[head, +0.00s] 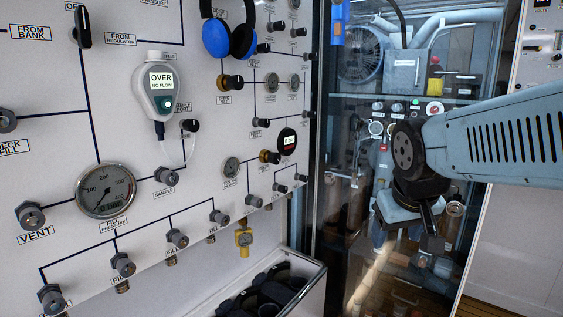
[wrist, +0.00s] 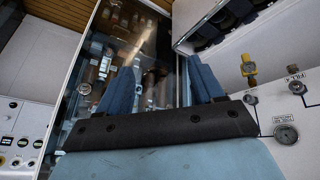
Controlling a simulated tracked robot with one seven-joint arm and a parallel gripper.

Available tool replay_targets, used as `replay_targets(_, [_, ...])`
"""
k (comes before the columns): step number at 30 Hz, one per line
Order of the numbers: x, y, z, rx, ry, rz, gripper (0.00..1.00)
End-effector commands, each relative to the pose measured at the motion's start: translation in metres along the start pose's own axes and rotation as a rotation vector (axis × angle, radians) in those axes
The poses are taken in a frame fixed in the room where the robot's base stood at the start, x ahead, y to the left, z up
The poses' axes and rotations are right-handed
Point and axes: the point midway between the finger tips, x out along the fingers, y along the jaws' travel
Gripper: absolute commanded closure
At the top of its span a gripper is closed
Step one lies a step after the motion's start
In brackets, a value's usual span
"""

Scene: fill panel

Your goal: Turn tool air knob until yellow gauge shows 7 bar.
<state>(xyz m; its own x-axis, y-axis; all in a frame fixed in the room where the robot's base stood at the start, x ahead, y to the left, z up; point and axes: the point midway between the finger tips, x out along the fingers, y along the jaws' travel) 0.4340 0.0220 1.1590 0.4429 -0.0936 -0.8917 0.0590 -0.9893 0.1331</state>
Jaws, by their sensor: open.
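A small yellow gauge (head: 244,238) hangs below the lower edge of the white panel in the head view. It also shows in the wrist view (wrist: 249,68), too small to read. Two brass-collared knobs, an upper one (head: 231,81) and a lower one (head: 268,157), sit on the panel; their labels are too small to tell which is tool air. My gripper (wrist: 162,82) is open in the wrist view, its two blue fingers wide apart with nothing between them. In the head view my arm stands right of the panel, apart from the knobs and the yellow gauge.
A white bin (head: 308,300) with dark contents stands below. A glass-fronted cabinet (head: 345,190) is behind my arm.

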Motion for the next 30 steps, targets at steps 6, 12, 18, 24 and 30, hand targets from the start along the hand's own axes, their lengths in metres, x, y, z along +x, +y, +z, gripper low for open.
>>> replay_targets(6, [0.053, -0.012, -0.035, -0.147, -0.056, 0.055, 0.33])
replay_targets(12, [0.104, -0.027, -0.06, -0.284, -0.09, 0.047, 0.33])
replay_targets(18, [0.156, -0.047, -0.078, -0.412, -0.106, -0.009, 0.33])
replay_targets(24, [0.204, -0.072, -0.09, -0.519, -0.092, -0.107, 0.33])
replay_targets(30, [0.241, -0.101, -0.102, -0.598, -0.041, -0.235, 0.33])
